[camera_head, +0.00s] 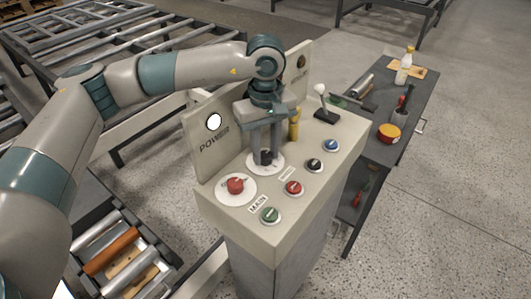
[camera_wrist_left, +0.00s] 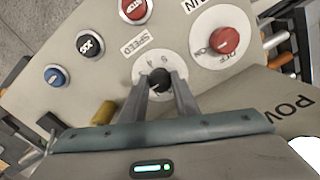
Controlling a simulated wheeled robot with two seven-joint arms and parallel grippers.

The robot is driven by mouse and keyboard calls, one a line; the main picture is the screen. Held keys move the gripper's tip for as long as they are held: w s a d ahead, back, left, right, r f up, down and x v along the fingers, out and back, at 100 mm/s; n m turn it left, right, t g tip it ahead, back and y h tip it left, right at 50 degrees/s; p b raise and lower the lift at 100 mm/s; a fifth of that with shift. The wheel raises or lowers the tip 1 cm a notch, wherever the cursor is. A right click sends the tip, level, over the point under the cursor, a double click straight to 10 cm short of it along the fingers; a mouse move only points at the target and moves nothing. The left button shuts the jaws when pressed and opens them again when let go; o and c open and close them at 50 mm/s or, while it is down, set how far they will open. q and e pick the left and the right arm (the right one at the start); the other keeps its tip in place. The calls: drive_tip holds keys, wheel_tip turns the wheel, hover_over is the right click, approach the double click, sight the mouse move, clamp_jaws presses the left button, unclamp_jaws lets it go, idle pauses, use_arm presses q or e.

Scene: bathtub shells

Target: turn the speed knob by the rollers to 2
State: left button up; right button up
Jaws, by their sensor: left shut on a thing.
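The black speed knob (camera_head: 266,157) sits on a round white dial (camera_head: 279,164) on the beige control console. My left gripper (camera_head: 263,153) reaches down to it from above and is shut on it. In the left wrist view the knob (camera_wrist_left: 160,79) is between the two fingers (camera_wrist_left: 161,90) of my left gripper. A few marks show on the dial (camera_wrist_left: 142,62) beyond the knob, and a SPEED label (camera_wrist_left: 134,44) lies beside it. The fingers hide part of the dial, and I cannot read the pointer's setting. My right gripper is not in view.
A larger red knob (camera_head: 235,186) on a white plate is close by. Green (camera_head: 269,214), red (camera_head: 293,188), black (camera_head: 315,165) and blue (camera_head: 331,145) knobs line the console's front. An upright POWER panel (camera_head: 205,143), a yellow post (camera_head: 294,125) and a lever (camera_head: 320,90) stand near.

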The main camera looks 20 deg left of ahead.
sight(265, 154)
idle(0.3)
use_arm(q)
drive_tip(key=o, duration=1.1)
drive_tip(key=shift+c, duration=0.2)
drive_tip(key=shift+r, duration=0.1)
drive_tip(key=shift+r, duration=0.55)
wheel_tip(265, 154, up, 16)
drive_tip(key=b, duration=0.2)
drive_tip(key=shift+b, duration=0.4)
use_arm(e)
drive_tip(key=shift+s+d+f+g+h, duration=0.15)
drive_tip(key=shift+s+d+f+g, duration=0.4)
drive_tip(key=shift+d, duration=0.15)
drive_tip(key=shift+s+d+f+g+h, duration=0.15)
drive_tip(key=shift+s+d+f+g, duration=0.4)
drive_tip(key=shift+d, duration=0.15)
use_arm(q)
drive_tip(key=shift+r, duration=0.1)
